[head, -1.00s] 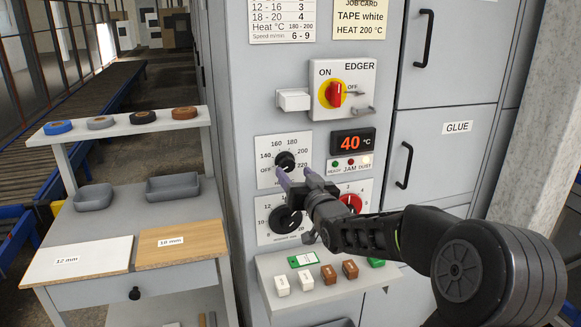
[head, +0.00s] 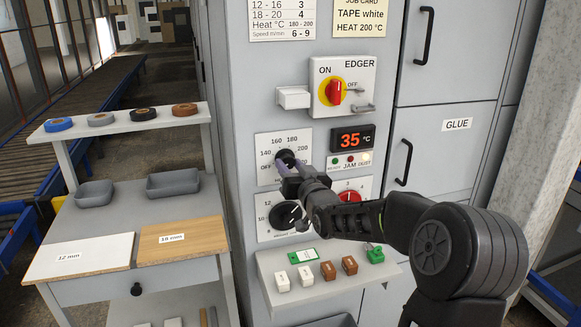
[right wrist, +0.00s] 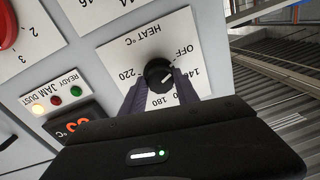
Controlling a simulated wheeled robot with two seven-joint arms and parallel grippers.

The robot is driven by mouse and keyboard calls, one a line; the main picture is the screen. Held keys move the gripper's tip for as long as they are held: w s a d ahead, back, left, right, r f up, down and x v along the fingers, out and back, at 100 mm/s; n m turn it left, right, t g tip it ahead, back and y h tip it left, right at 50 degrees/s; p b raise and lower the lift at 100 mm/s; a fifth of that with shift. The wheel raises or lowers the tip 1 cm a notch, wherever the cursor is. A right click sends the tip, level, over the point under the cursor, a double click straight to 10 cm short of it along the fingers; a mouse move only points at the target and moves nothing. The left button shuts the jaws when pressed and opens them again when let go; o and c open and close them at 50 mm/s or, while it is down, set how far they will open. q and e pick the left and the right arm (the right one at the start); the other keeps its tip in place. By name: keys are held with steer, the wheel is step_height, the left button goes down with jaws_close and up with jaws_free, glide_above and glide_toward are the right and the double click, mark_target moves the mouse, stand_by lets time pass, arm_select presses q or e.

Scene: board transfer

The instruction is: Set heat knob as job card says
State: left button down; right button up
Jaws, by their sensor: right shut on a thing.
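The heat knob (head: 285,156) is a small black dial on a white plate with temperature marks, on the grey machine front. My right gripper (head: 287,164) is shut on it; in the right wrist view its two purple fingers sit on either side of the knob (right wrist: 158,73). A pale pointer mark shows on the knob, but I cannot tell its exact setting. The job card (head: 360,18) reads TAPE white, HEAT 200 °C. The display (head: 353,139) reads 35 °C. My left gripper is not in view.
The red and yellow ON/OFF switch (head: 334,92) is above right of the knob. A larger black dial (head: 283,216) and a red dial (head: 350,197) are below. A ledge (head: 330,284) with several small blocks is lower down. A side table (head: 110,220) stands left.

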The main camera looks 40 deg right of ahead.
jaws_close()
